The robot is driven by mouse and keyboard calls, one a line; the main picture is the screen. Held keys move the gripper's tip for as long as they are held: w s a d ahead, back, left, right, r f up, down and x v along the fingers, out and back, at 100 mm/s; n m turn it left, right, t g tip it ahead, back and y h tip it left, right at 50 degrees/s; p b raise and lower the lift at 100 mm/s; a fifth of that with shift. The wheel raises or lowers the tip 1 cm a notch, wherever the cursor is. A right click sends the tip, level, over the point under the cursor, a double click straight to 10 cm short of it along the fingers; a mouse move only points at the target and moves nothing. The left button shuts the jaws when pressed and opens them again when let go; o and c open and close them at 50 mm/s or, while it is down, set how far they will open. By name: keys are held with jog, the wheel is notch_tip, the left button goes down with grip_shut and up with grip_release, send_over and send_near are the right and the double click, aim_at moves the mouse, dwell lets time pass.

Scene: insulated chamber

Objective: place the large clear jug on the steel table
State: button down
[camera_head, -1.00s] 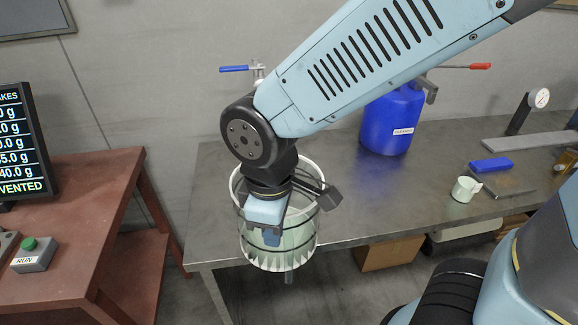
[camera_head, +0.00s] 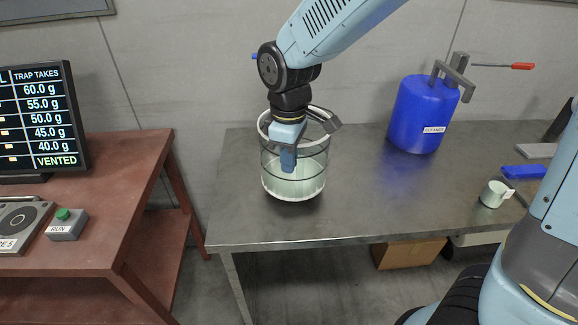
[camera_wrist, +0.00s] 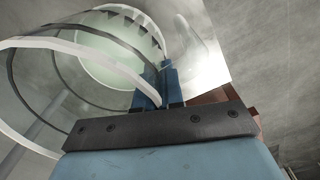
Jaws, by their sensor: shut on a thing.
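The large clear jug (camera_head: 308,180) is a transparent cylinder with a white rim and dark bands, upright over the left part of the steel table (camera_head: 370,210). I cannot tell whether its base touches the tabletop. My gripper (camera_head: 289,160) comes down from above and is shut on the jug's near wall at the rim. In the wrist view the jug (camera_wrist: 55,75) fills the upper left, and the blue fingers (camera_wrist: 168,88) close on its rim. Part of the jug's rim and near wall is hidden behind my gripper.
A blue cleaner drum (camera_head: 421,112) stands to the right on the steel table. A small white cup (camera_head: 494,194) and a blue block (camera_head: 524,172) are farther right. A red-brown bench (camera_head: 110,190) with a display (camera_head: 42,118) and a run button box (camera_head: 66,225) stands at left. Tabletop between jug and drum is clear.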

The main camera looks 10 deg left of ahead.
jog(key=shift+w+a+f, duration=0.1)
jog(key=shift+w+f, duration=0.25)
jog(key=shift+f, duration=0.55)
jog(key=shift+w+a+f, duration=0.1)
jog(key=shift+w+f, duration=0.25)
jog(key=shift+f, duration=0.5)
jog(key=c, duration=1.3)
grip_release()
jog(key=shift+d+f, duration=0.1)
jog(key=shift+o, duration=0.2)
notch_tip(320, 180, up, 12)
